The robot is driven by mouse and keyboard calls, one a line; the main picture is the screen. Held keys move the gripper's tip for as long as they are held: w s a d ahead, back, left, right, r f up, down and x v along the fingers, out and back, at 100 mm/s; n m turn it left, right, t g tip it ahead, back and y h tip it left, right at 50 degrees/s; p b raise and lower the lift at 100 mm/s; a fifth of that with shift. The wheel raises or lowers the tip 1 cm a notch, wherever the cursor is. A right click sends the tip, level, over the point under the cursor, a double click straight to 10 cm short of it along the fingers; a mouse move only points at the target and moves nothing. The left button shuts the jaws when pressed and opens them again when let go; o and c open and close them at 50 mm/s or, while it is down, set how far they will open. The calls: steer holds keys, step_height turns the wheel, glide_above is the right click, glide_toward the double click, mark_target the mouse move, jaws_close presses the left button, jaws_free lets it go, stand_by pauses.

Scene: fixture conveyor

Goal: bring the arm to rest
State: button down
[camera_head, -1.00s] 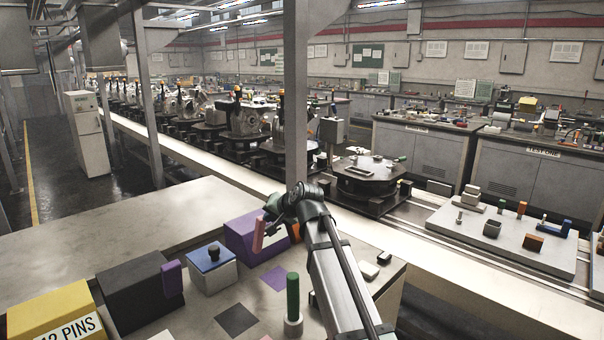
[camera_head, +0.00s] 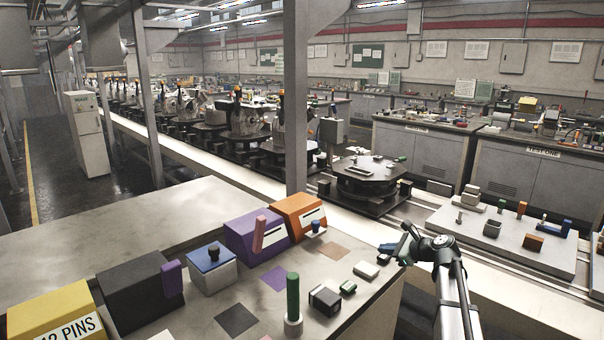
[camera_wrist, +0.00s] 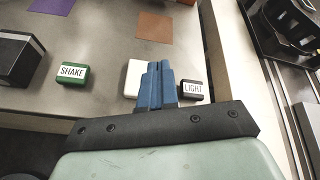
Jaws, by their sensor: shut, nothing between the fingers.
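My gripper (camera_head: 388,247) is at the right end of the near workbench (camera_head: 190,312), by its edge, with its arm rising from the lower right. In the wrist view its blue fingers (camera_wrist: 156,84) are together with nothing between them. Beyond the fingertips, a white block (camera_wrist: 133,80) lies on the bench, partly hidden by the fingers. A small block labelled LIGHT (camera_wrist: 192,90) is just right of the fingers, and a green block labelled SHAKE (camera_wrist: 72,74) is to their left. I cannot tell the fingers' exact height above the bench.
On the bench stand an orange box (camera_head: 299,213), a purple box (camera_head: 255,232), a black box (camera_head: 138,288), a yellow box (camera_head: 58,315) and a green upright peg (camera_head: 293,295). A fixture (camera_head: 366,178) sits on the conveyor behind. A grey board (camera_head: 478,240) with several parts is at right.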

steer(key=s+d+f+n+h, duration=0.1)
steer(key=s+d+f+h, duration=0.2)
steer(key=d+f, duration=0.65)
steer(key=s+d+f+g+h, duration=0.1)
steer(key=s+d+f+h, duration=0.2)
steer(key=f, duration=1.2)
steer(key=s+d+f+n+h, duration=0.1)
steer(key=s+d+f+h, duration=0.15)
steer(key=d+f, duration=0.7)
steer(key=s+a+f+n+g+y, duration=0.1)
steer(key=s+a+f+n+g, duration=0.35)
steer(key=s+a+f, duration=0.6)
steer(key=s+a+f+n+g+y, duration=0.1)
steer(key=s+a+f+n+g, duration=0.2)
steer(key=s+a+f+n, duration=0.65)
steer(key=s+a+n+g, duration=0.2)
steer(key=s+a, duration=0.2)
steer(key=s, duration=0.6)
steer(key=s+a+n+g+h, duration=0.1)
steer(key=s+a+n+g, duration=0.1)
steer(key=s, duration=0.8)
steer(key=s+a+n+g+h, duration=0.1)
steer(key=s+a+g, duration=0.3)
steer(key=s, duration=0.6)
steer(key=shift+s+a+r+n, duration=0.3)
steer(key=shift+a+r+n, duration=0.1)
steer(key=shift+a+n, duration=0.55)
